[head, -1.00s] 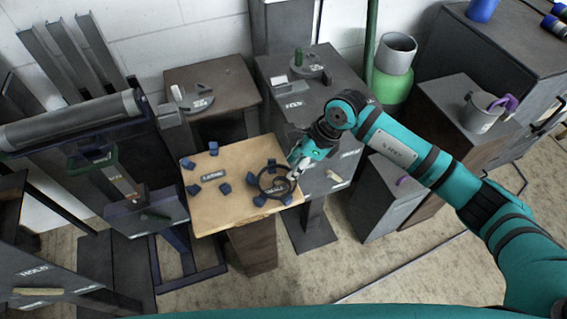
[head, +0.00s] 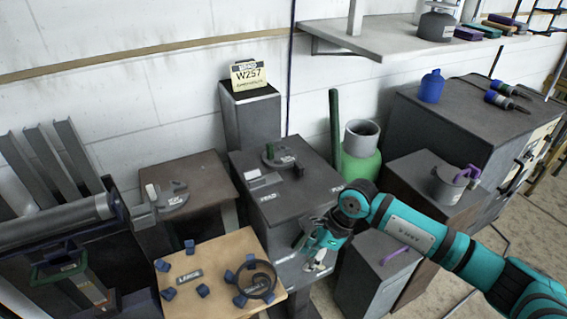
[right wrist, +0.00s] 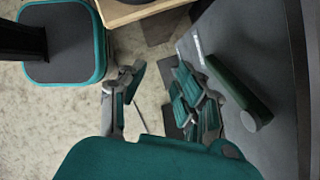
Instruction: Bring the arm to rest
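My right gripper (head: 318,248) hangs in front of the grey cabinet (head: 270,207), to the right of the wooden board. In the right wrist view its two fingers (right wrist: 157,98) are spread apart with nothing between them. The wooden board (head: 218,262) carries a dark ring (head: 257,281) and several small blue blocks (head: 203,291). The gripper is apart from the ring and the board. My right arm reaches in from the lower right. My left gripper is in neither view.
A dark green bar (right wrist: 238,92) on a grey face is close beside the fingers in the right wrist view. A low cabinet with a purple handle (head: 396,253) and a green canister (head: 361,168) stand to the right. A shelf (head: 385,38) spans the back wall.

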